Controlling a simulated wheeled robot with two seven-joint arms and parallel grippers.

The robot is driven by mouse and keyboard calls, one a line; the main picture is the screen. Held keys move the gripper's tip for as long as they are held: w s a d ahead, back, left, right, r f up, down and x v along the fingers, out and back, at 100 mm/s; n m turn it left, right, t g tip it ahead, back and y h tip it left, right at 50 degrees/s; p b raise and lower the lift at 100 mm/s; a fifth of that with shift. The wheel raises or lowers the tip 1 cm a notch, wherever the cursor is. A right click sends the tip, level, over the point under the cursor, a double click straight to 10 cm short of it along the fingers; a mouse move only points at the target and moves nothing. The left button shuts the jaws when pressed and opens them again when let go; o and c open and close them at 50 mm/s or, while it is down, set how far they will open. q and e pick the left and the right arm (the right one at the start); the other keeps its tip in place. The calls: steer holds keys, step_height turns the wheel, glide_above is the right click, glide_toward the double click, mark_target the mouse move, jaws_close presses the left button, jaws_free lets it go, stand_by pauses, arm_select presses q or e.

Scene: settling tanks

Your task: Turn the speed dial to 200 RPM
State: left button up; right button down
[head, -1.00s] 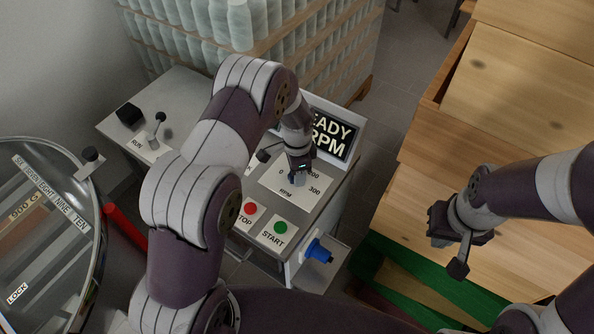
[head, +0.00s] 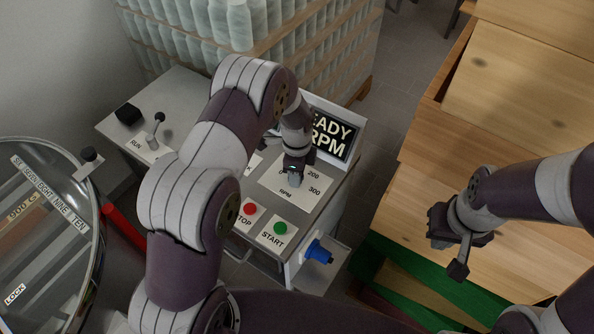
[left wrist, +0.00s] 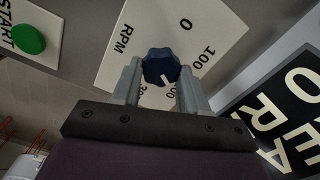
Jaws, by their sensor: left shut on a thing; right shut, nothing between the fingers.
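The speed dial (left wrist: 160,65) is a dark blue lobed knob on a white RPM scale plate (left wrist: 225,30). My left gripper (head: 294,178) is over the plate, its fingers on either side of the knob and shut on it; it also shows in the left wrist view (left wrist: 160,80). The knob's white mark points down in that view, toward a partly hidden label ending in "00", between 100 and 300. My right gripper (head: 455,245) is shut and empty over the wooden furniture at right.
A red STOP button (head: 249,209) and a green START button (head: 280,228) sit just in front of the dial. A RUN lever (head: 156,130) stands at left on the panel. A blue fitting (head: 319,252) sticks out below. A round glass-lidded tank (head: 50,230) is at left.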

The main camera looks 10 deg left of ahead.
arm_select(q)
steer(key=o, duration=1.1)
steer(key=shift+c, duration=0.2)
steer(key=shift+r, duration=0.1)
step_height(320, 180, up, 13)
steer(key=b, duration=0.2)
steer(key=shift+f, duration=0.2)
